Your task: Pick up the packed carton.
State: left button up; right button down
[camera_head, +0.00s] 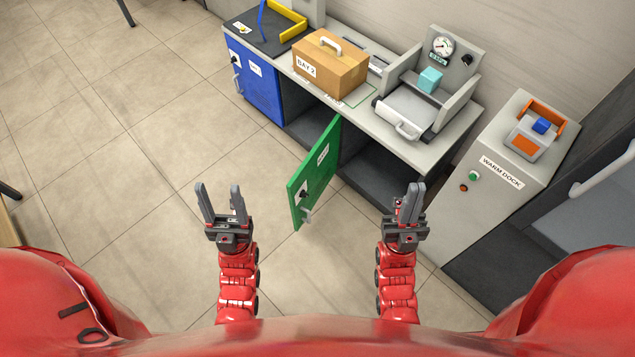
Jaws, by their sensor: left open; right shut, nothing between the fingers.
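My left gripper (221,187) is open and empty, low in the view and well short of the counter. My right gripper (412,188) is shut and empty, to the right of the green door and also apart from the carton.
The green cabinet door (314,172) hangs open between my grippers and the counter. A blue door (254,82) is at left. A gauge device (410,103) with a teal cube (430,79) stands right of the carton. The "WARM DOCK" cabinet (490,170) is at right.

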aim_at(337, 67)
jog(key=u, duration=0.75)
jog(key=i+l+u, duration=0.1)
jog(key=l, duration=0.25)
jog(key=i+l+u, duration=0.1)
jog(key=i+l, duration=0.15)
jog(key=i+l+u, duration=0.1)
jog(key=l, duration=0.4)
jog(key=i+l+u, duration=0.1)
jog(key=l, duration=0.3)
jog(key=i+l+u, duration=0.1)
jog(key=l, duration=0.3)
jog(key=i, duration=0.1)
